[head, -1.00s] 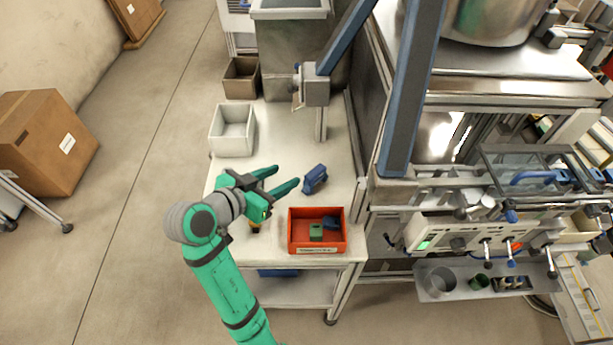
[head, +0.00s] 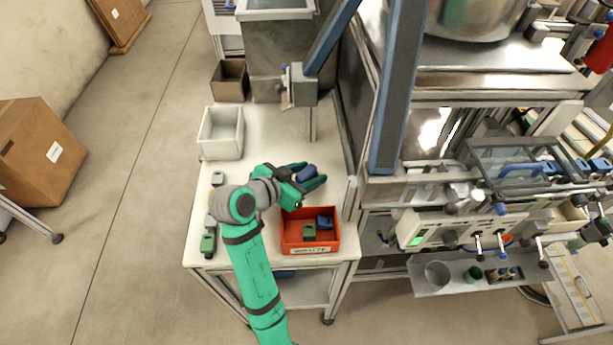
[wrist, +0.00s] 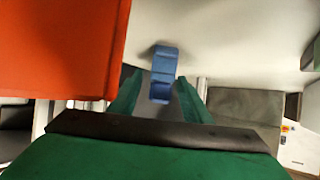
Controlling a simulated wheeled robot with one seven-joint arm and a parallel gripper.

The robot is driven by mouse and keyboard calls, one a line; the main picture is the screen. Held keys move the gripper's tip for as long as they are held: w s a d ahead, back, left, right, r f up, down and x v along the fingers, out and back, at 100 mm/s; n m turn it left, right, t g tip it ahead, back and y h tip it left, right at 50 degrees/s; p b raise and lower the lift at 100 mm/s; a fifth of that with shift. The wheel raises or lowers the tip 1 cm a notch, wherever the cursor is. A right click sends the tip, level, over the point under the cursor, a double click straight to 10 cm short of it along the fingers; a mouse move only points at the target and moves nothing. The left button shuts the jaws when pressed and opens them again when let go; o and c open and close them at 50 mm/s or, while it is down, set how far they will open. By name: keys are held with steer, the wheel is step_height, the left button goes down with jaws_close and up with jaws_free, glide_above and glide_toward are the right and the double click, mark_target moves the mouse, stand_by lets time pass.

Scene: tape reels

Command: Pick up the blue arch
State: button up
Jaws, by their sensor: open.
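The blue arch (head: 307,172) lies on the white table behind the orange bin. It also shows in the wrist view (wrist: 164,62), between and partly beyond the fingertips. My green gripper (head: 311,177) is open, with its fingers on either side of the arch in the head view. In the wrist view the open fingers (wrist: 160,98) point at the arch, with a gap visible on each side of it. Whether the fingers are down at the arch's height is hard to tell.
The orange bin (head: 311,249) stands just in front of my gripper, holding a green block (head: 309,233) and a blue block (head: 324,222). A white bin (head: 221,150) and a brown bin (head: 229,88) stand at the back left. A green piece (head: 208,243) lies at the front left. A post (head: 310,122) rises behind the arch.

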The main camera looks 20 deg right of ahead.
steer(key=shift+x, duration=1.5)
steer(key=shift+c, duration=0.4)
jaws_close()
steer(key=shift+r, duration=0.1)
